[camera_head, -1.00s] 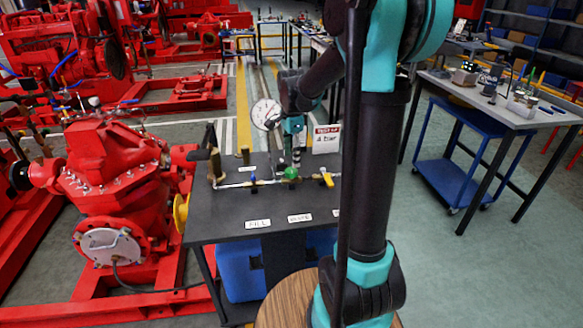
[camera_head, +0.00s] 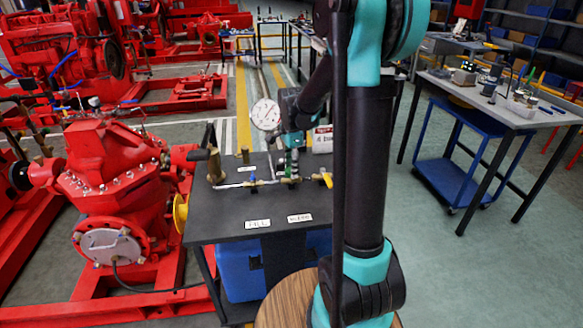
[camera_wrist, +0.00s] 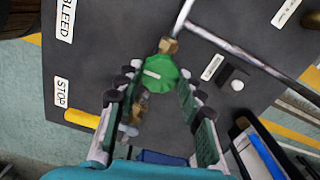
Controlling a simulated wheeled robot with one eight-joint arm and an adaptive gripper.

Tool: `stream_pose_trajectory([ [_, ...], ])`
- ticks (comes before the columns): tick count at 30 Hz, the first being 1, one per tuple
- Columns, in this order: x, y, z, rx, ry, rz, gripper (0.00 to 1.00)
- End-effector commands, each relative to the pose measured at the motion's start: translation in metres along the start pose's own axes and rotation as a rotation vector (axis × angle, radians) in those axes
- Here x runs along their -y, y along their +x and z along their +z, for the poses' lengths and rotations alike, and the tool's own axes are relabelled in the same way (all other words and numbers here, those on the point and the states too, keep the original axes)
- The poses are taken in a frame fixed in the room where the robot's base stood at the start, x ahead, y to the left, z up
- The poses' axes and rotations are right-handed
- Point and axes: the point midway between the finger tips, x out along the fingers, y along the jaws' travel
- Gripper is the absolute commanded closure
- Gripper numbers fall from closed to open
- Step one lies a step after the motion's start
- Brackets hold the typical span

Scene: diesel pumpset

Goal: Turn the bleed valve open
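The bleed valve's green knob (camera_wrist: 160,74) sits on a brass fitting on the pipe, near the BLEED label (camera_wrist: 66,18) in the wrist view. My gripper (camera_wrist: 158,82) is open, with its two fingers pointing at the knob and their tips on either side of it. I cannot tell whether the tips touch the knob. In the head view my gripper (camera_head: 291,168) points down over the middle of the pipe and mostly hides the knob. The BLEED label (camera_head: 299,218) lies on the black bench top in front of it.
The black bench (camera_head: 230,212) carries a blue-handled valve (camera_head: 253,180) on the left, a yellow lever (camera_wrist: 82,118) by the STOP label (camera_wrist: 61,92), and a dial gauge (camera_head: 266,115) behind. A 4 bar sign (camera_head: 322,138) stands behind my gripper. A red pump (camera_head: 108,185) is left.

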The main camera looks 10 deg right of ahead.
Motion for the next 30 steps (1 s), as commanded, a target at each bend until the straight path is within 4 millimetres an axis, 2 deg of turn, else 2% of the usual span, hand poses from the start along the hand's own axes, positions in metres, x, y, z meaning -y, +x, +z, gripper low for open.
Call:
stream_pose_trajectory([
  [1, 0.0, 0.0, 0.0, 0.0, 0.0, 0.0, 0.79],
  [4, 0.0, -0.0001, 0.0, 0.0, 0.0, 0.0, 0.91],
  [17, 0.0002, -0.0001, 0.0, 0.0, -0.094, 0.0, 0.91],
  [30, 0.0007, -0.0001, 0.0002, 0.0, -0.47, 0.0, 0.91],
])
